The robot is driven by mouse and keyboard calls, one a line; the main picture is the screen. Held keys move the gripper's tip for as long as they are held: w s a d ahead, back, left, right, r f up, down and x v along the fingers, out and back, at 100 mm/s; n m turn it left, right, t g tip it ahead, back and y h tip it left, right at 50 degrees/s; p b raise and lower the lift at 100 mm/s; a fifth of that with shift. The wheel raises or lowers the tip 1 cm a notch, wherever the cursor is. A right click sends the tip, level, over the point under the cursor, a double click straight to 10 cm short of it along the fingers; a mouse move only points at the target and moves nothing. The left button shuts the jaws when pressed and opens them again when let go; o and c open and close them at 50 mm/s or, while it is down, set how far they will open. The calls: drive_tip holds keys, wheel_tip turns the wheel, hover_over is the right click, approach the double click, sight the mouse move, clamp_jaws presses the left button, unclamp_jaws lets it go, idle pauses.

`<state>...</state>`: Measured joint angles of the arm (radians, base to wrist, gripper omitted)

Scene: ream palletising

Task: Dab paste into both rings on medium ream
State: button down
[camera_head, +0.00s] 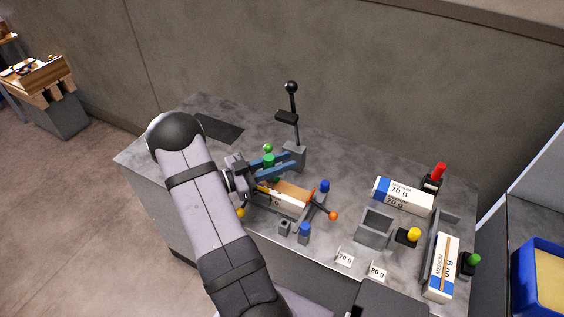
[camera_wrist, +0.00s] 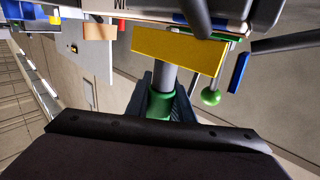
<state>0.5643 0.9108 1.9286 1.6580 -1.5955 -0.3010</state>
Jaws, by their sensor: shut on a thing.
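My gripper (camera_head: 280,162) has blue fingers shut on a green-banded grey stick (camera_head: 268,160), over the left end of the fixture. In the wrist view the stick (camera_wrist: 159,104) stands between the fingers, its grey end against or in front of a yellow block (camera_wrist: 178,48); I cannot tell whether they touch. A ream with a brown top (camera_head: 292,188) lies in the grey fixture, partly hidden by my gripper. Two reams marked medium are at the right: a 70 g ream (camera_head: 403,195) and a brown-striped ream (camera_head: 441,266). I cannot make out the rings.
The fixture has rods with an orange ball (camera_head: 333,215) and a yellow ball (camera_head: 241,212). A black-knobbed lever (camera_head: 291,88) stands behind. A grey open box (camera_head: 375,228), red (camera_head: 439,171), yellow (camera_head: 413,234) and green (camera_head: 474,259) handled items, and 70 g and 80 g cards occupy the right.

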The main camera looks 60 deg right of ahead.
drive_tip(key=shift+r+p, duration=1.8)
drive_tip(key=shift+r, duration=0.55)
